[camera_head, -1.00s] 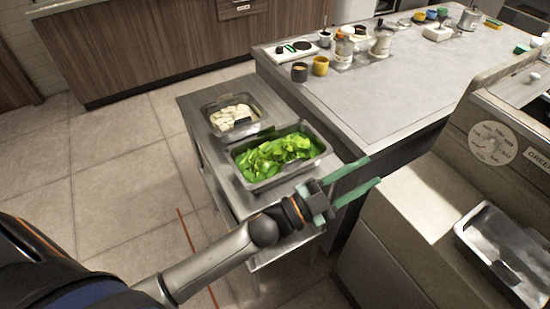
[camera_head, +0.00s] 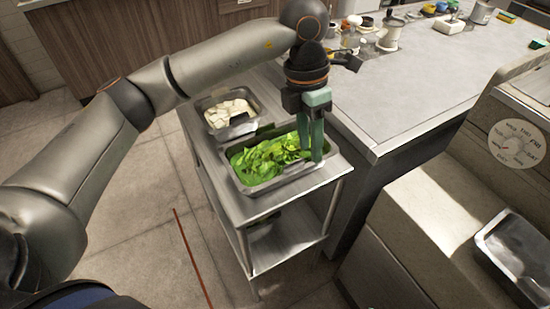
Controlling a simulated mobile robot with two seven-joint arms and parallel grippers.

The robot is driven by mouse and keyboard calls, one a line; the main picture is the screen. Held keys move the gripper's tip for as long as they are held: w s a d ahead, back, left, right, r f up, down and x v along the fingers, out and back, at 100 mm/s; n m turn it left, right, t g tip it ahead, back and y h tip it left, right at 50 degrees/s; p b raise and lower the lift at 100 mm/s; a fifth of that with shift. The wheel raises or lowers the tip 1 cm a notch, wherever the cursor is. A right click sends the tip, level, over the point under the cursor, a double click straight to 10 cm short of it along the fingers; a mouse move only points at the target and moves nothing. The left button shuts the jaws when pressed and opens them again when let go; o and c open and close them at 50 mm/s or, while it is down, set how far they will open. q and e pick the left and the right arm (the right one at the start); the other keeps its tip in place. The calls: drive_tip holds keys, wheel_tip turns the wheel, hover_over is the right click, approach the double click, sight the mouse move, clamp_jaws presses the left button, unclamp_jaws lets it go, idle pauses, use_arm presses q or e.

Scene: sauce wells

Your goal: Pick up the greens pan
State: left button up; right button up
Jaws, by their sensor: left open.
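The greens pan (camera_head: 283,182) is a metal pan full of green leaves (camera_head: 262,160). It sits on the top of a metal cart (camera_head: 335,172) in the camera_head view. My left gripper (camera_head: 311,155) points down over the right end of the pan. Its two green fingers are apart, near the pan's right rim; I cannot tell whether they touch it or straddle it. The fingers hide part of that end of the pan. My right gripper is not in view.
A second metal pan with white pieces (camera_head: 206,106) sits behind the greens pan on the cart. A counter (camera_head: 400,95) with cups and jars stands close at the right. An empty metal pan (camera_head: 518,245) lies at the far right. Floor is clear left of the cart.

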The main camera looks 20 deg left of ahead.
sight(292, 163)
use_arm(q)
drive_tip(key=w+a+r+y, duration=0.2)
drive_tip(key=a, duration=0.2)
drive_tip(key=shift+n+t, duration=0.3)
drive_tip(key=shift+t, duration=0.1)
wheel_tip(292, 163, down, 7)
drive_tip(key=shift+f, duration=0.1)
drive_tip(key=shift+w+d+f+p, duration=0.1)
drive_tip(key=shift+f+p, duration=0.05)
drive_tip(key=shift+f, duration=1.2)
drive_tip(key=shift+w+f+p, duration=0.1)
drive_tip(key=shift+f+p, duration=0.05)
drive_tip(key=shift+f, duration=1.2)
drive_tip(key=shift+c, duration=0.3)
clamp_jaws()
drive_tip(key=shift+r, duration=0.1)
